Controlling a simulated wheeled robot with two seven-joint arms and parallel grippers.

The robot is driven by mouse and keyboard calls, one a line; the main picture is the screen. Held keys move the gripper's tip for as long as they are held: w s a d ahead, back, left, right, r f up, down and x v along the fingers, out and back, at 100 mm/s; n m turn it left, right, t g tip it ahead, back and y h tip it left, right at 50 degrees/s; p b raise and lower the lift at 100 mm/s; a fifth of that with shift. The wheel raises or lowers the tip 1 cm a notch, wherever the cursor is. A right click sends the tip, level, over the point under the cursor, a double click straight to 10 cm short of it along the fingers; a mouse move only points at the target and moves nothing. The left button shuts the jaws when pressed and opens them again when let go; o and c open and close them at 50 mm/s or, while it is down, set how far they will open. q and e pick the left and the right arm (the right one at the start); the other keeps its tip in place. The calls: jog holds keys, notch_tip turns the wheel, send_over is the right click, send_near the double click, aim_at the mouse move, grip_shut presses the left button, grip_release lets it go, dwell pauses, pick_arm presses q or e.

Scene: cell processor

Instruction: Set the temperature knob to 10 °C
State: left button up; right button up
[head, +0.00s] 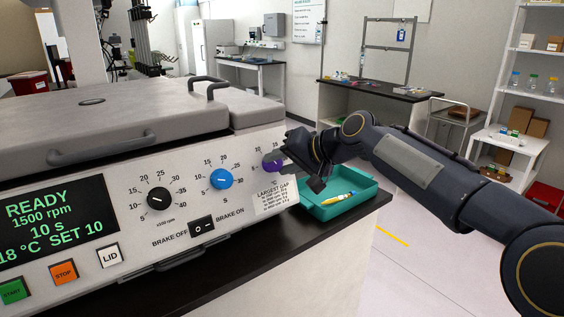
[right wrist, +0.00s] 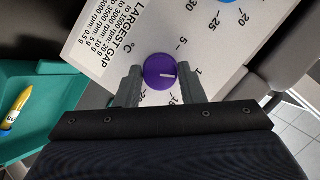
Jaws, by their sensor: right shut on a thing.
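The purple temperature knob (head: 273,163) is at the right end of the machine's front panel. In the right wrist view, the purple knob (right wrist: 160,66) sits between my two fingers, and its white mark points right, towards a number partly hidden by a finger. My right gripper (head: 284,160) is shut on it; the fingers (right wrist: 159,82) touch it on either side. The black display (head: 52,221) reads READY, 1500 rpm, 10 s, 18 °C, SET 10. My left gripper is out of view.
A black knob (head: 158,198) and a blue knob (head: 222,179) are left of the purple one. A brake switch (head: 202,227) and start, stop (head: 64,272) and lid buttons lie below.

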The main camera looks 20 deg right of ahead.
jog(key=shift+f, duration=0.1)
jog(key=o, duration=1)
jog(key=v, duration=0.8)
